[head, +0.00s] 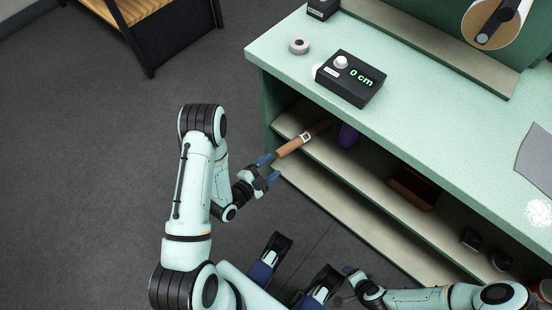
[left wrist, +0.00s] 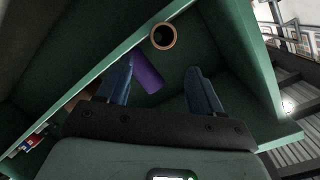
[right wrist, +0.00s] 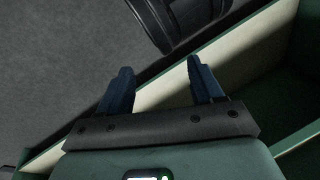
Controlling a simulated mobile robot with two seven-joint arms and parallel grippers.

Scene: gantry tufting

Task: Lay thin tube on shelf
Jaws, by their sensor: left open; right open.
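A thin brown tube (head: 294,145) with a white label band lies across the front edge of the upper shelf (head: 330,160) under the green counter. Its near end sticks out towards my left gripper (head: 268,169), which is open just in front of that end. In the left wrist view the tube's round hollow end (left wrist: 163,47) faces me, beyond the spread fingers and apparently apart from them. My right gripper (right wrist: 158,70) is open and empty, low in front of the unit in the head view.
A purple roll (head: 347,136) and a brown box (head: 414,187) are on the upper shelf. Dark round items (head: 471,239) sit further right. A black box reading 0 cm (head: 350,78) and a small roll (head: 299,46) stand on the counter.

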